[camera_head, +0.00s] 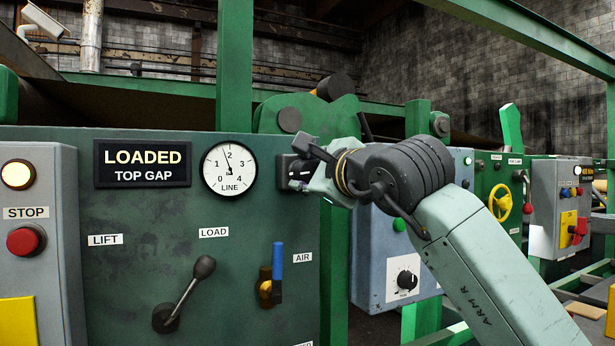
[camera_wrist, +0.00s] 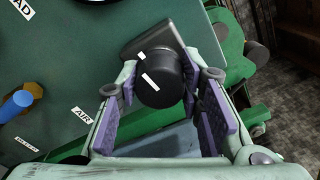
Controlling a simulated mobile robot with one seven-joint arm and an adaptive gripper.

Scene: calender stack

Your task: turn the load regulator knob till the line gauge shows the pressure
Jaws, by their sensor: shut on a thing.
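The load regulator knob (camera_wrist: 160,84) is a black round knob with white marks on its face, in front of a dark grey block. In the wrist view it sits between the purple pads of my gripper (camera_wrist: 158,92), which is shut on it. In the head view my gripper (camera_head: 314,168) reaches the dark regulator (camera_head: 286,168) from the right and hides part of it. The line gauge (camera_head: 229,170) is a white dial numbered 0 to 4, left of the regulator. Its needle points up, just left of the 2.
A sign (camera_head: 142,163) reads LOADED, TOP GAP. Below are a black lever (camera_head: 190,290) and a blue-handled AIR valve (camera_head: 277,272). A grey box with a red STOP button (camera_head: 24,241) is at far left. A blue-grey box (camera_head: 400,265) stands behind my arm.

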